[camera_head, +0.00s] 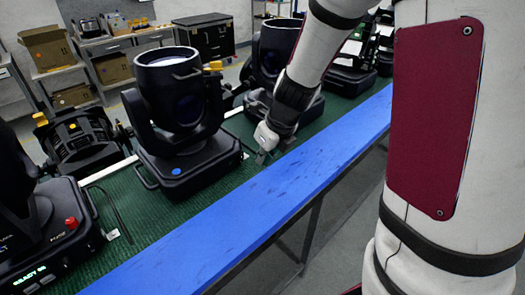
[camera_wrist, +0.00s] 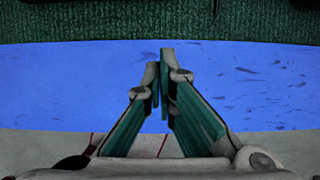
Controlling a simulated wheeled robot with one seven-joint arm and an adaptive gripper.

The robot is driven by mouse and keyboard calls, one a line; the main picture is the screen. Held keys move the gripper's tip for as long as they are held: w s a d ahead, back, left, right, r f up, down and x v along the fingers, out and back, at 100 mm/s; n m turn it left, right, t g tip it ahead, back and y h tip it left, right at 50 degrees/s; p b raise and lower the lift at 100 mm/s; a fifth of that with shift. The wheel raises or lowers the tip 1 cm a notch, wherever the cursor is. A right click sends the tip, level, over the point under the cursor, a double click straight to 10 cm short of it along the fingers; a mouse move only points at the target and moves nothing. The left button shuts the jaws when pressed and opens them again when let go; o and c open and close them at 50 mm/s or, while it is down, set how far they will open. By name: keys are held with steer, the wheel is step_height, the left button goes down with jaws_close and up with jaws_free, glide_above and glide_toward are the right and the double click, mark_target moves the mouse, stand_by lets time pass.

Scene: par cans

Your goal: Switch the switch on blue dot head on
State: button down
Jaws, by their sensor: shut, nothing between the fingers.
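The head with the blue dot (camera_head: 176,171) is a black moving light (camera_head: 180,110) on a black base, standing on the green bench top left of centre in the head view. Its switch cannot be made out. My gripper (camera_head: 262,158) is to the right of that base, apart from it, above the bench's blue front strip. In the wrist view my gripper's fingers (camera_wrist: 160,62) are together with nothing between them, over the blue strip (camera_wrist: 60,85). The wrist view shows no part of the blue dot head that I can identify.
Another head with a lit display and a red button (camera_head: 72,223) stands at the lower left. More black heads (camera_head: 275,50) stand along the bench to the right and behind. The blue strip (camera_head: 250,220) is clear. Shelves with cardboard boxes (camera_head: 47,47) are in the background.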

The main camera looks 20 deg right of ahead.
mark_target(241, 159)
steer(key=b+x, duration=0.1)
steer(key=x, duration=0.4)
steer(key=shift+w+f, duration=0.25)
steer(key=shift+f, duration=0.05)
steer(key=shift+w+a+r, duration=0.2)
steer(key=shift+w+a, duration=0.05)
steer(key=shift+w, duration=0.2)
steer(key=shift+w+a+r, duration=0.2)
steer(key=shift+w, duration=0.2)
steer(key=shift+w+a+p, duration=0.2)
steer(key=shift+w+p, duration=0.15)
steer(key=shift+w, duration=0.4)
steer(key=shift+r, duration=0.1)
steer(key=p, duration=0.3)
steer(key=shift+w+a+r+g, duration=0.25)
steer(key=shift+g, duration=0.15)
steer(key=shift+w+d+f, duration=0.1)
steer(key=shift+w+f, duration=0.05)
steer(key=shift+w, duration=0.1)
steer(key=shift+r, duration=0.2)
steer(key=shift+r+p, duration=0.4)
steer(key=shift+r, duration=0.25)
